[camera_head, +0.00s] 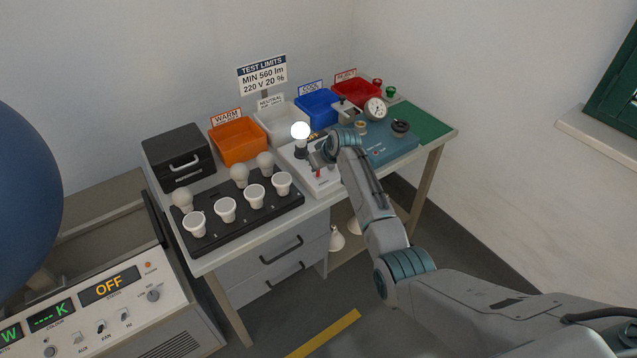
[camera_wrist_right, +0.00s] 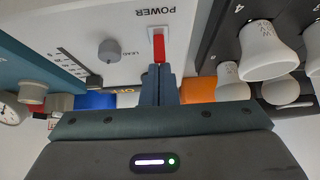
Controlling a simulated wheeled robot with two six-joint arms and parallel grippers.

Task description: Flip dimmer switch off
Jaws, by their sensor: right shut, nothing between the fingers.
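The dimmer box (camera_head: 323,187) is a white panel on the bench, with a brightly lit bulb (camera_head: 300,131) standing at its back. Its red switch lever (camera_head: 318,173) shows just below my right gripper (camera_head: 318,160). In the right wrist view the red lever (camera_wrist_right: 159,48) sits in a slot beside the word POWER, and a grey knob (camera_wrist_right: 110,50) is to its left. My right gripper (camera_wrist_right: 160,70) is shut and empty, its fingertips right at the lever's end; I cannot tell whether they touch. My left gripper is not in view.
A teal instrument (camera_head: 385,147) with a gauge stands close on the right. Orange, white, blue and red bins line the back. A control console (camera_head: 110,310) stands at lower left.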

